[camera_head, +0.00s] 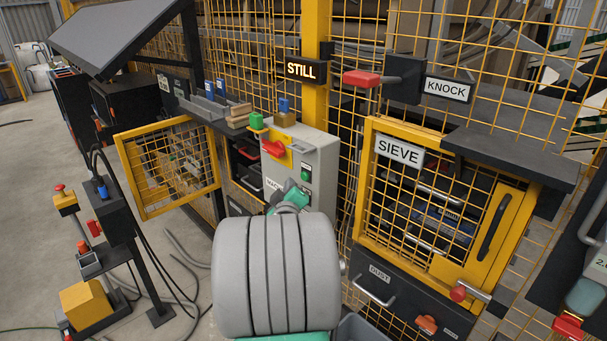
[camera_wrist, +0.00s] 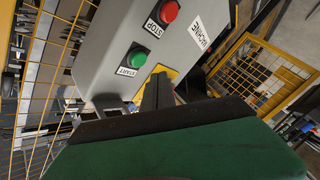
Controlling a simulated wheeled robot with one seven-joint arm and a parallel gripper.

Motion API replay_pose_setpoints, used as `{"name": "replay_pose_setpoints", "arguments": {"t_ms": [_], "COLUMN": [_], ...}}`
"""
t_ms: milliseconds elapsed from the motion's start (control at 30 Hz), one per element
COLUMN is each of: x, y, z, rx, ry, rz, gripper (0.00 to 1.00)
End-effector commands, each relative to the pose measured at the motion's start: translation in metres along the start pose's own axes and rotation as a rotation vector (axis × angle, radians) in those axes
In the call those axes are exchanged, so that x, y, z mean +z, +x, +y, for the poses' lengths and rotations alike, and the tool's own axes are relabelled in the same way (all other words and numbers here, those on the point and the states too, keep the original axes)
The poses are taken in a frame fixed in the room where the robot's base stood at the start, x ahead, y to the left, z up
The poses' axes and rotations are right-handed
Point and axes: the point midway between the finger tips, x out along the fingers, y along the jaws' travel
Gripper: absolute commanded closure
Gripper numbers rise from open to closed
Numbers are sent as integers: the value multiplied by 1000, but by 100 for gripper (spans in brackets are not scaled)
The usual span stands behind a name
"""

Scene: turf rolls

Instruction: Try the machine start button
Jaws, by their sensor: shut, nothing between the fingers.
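The grey machine box (camera_head: 305,145) stands ahead of my arm. In the wrist view its panel (camera_wrist: 105,50) carries a green button (camera_wrist: 136,60) with a START label (camera_wrist: 127,71) and a red button (camera_wrist: 168,12) with a STOP label (camera_wrist: 153,28). A MACHINE label (camera_wrist: 197,35) is also on it. My gripper (camera_wrist: 158,80) is shut and empty, its dark fingertips just beside the green button; contact cannot be told. In the head view my gripper (camera_head: 294,191) is small and partly hidden by my arm. A lit sign (camera_head: 301,70) reads STILL.
A yellow mesh gate (camera_head: 168,207) stands open at left. The closed SIEVE door (camera_head: 408,205) is at right, with a KNOCK sign (camera_head: 447,90) above. A pedestal with cables (camera_head: 105,215) stands at left.

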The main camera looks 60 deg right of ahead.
Motion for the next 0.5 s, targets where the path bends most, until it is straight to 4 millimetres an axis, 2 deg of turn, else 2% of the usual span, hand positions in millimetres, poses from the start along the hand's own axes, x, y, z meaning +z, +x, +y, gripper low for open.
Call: {"name": "replay_pose_setpoints", "arguments": {"t_ms": [200,500], "x": [10,11], "y": [13,14], "z": [8,9], "rx": [1,0], "ry": [0,0], "rz": [-1,0], "gripper": [100,100]}}
